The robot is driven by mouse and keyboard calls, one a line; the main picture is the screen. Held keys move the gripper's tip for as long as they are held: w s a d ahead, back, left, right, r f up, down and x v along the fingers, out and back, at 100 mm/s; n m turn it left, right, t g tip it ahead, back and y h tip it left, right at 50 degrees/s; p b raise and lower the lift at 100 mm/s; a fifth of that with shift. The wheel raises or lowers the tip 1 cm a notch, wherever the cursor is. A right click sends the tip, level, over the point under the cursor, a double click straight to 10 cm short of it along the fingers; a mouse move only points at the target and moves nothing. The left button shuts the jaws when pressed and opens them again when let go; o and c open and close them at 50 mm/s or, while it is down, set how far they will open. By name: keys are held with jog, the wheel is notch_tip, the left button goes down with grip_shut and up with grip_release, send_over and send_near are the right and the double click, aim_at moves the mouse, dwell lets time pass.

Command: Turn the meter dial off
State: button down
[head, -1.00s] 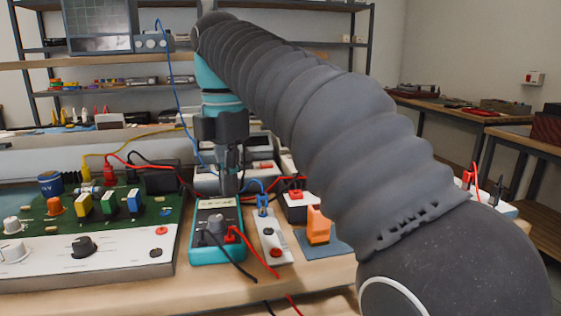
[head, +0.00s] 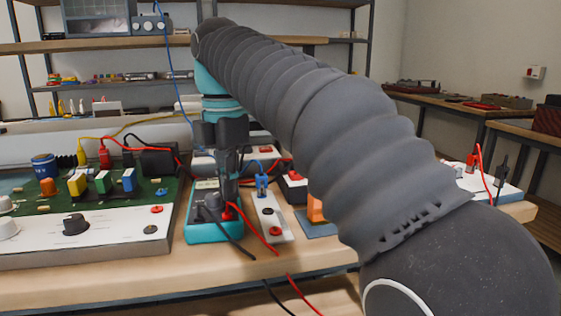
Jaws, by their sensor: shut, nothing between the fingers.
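The teal multimeter (head: 203,234) lies face up near the front of the bench. Its grey dial (head: 210,206) is on its lower face, and the position of the dial's pointer is too small to read. My gripper (head: 229,196) points down over the meter, with its fingers shut and empty. The fingertips are close to the right side of the dial; I cannot tell whether they touch it. The gripper hides part of the meter's display.
Red and black leads (head: 240,217) run from the meter's lower right. A green and white circuit board (head: 110,236) stands to the left. A narrow white switch strip (head: 268,215) and an orange part (head: 314,208) are to the right.

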jog(key=shift+s+a+p, duration=0.25)
jog(key=shift+a+p, duration=0.15)
jog(key=shift+a, duration=0.2)
dwell(0.7)
jog(key=shift+w+a+r+p, duration=0.2)
jog(key=shift+w+p, duration=0.15)
jog(key=shift+p, duration=1.45)
jog(key=shift+w+a+f, duration=0.1)
jog(key=shift+a+f, duration=0.05)
jog(key=shift+a, duration=0.05)
dwell(0.5)
jog(key=shift+w+d, duration=0.1)
jog(key=shift+w, duration=0.1)
jog(key=shift+w+d, duration=0.1)
jog(key=shift+w, duration=0.1)
jog(key=shift+r, duration=3)
